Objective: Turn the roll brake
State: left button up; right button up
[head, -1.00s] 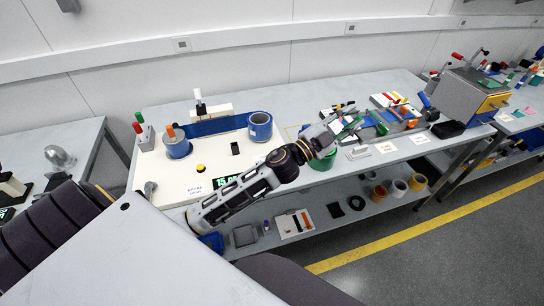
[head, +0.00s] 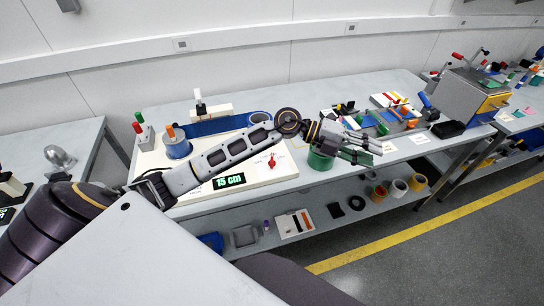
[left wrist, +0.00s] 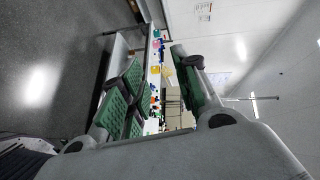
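A white unit (head: 262,180) on the grey table carries a blue sheet (head: 215,126), a blue roll (head: 177,148) with an orange-topped post (head: 170,131) at its left end, and another roll (head: 260,118) at its right end, partly behind my arm. A red knob (head: 272,160) sits on the unit's right front, uncovered. I cannot tell which part is the brake. My left gripper (head: 374,152) is right of the unit, apart from the knob, over the table's front part near a green roll (head: 320,160). Its green-padded fingers are spread and empty in the left wrist view (left wrist: 158,60). My right gripper is not in view.
A display (head: 229,181) on the unit reads 15 cm. Coloured tools and parts (head: 385,118) lie behind the gripper, and a grey box machine (head: 465,95) stands farther right. A lower shelf (head: 330,220) holds several rolls and trays.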

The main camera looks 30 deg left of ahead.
pick_arm(q)
jog(key=a+f+m+g+y, duration=0.1)
jog(key=a+f+g+y, duration=0.1)
jog(key=a+f+y, duration=0.25)
jog(key=n+g+y, duration=0.2)
jog(key=n+y, duration=0.1)
jog(key=y, duration=0.8)
send_over(272, 158)
jog(key=f, duration=0.1)
jog(key=shift+f, duration=0.2)
jog(key=shift+f, duration=0.2)
jog(key=shift+f+p, duration=1)
jog(key=shift+f, duration=5.7)
grip_shut()
